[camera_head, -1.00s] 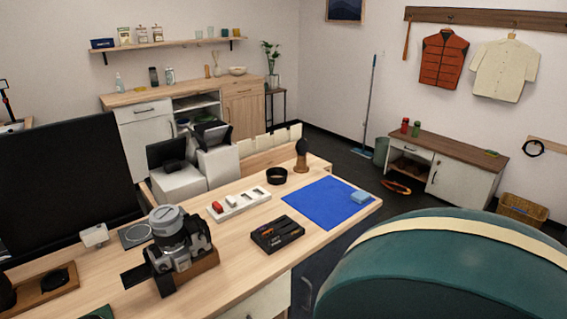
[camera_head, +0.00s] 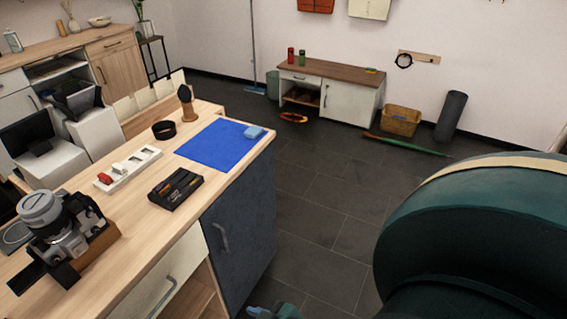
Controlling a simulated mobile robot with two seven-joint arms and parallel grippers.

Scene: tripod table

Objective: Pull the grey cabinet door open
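The grey cabinet door (camera_head: 247,215) is a dark blue-grey panel under the right end of the wooden desk. It looks shut, in line with the desk's front. Its grey bar handle (camera_head: 221,238) is upright, near the door's left edge. Neither gripper can be made out. A small teal piece at the bottom edge, below the door, is too cut off to identify. A large teal rounded part with a cream band, probably mine, fills the lower right.
A white drawer front (camera_head: 178,282) with its own handle is left of the door. On the desk are a camera (camera_head: 60,228), a black tray (camera_head: 176,188) and a blue mat (camera_head: 215,146). Dark tiled floor (camera_head: 325,205) right of the door is clear. A green umbrella (camera_head: 408,145) lies farther back.

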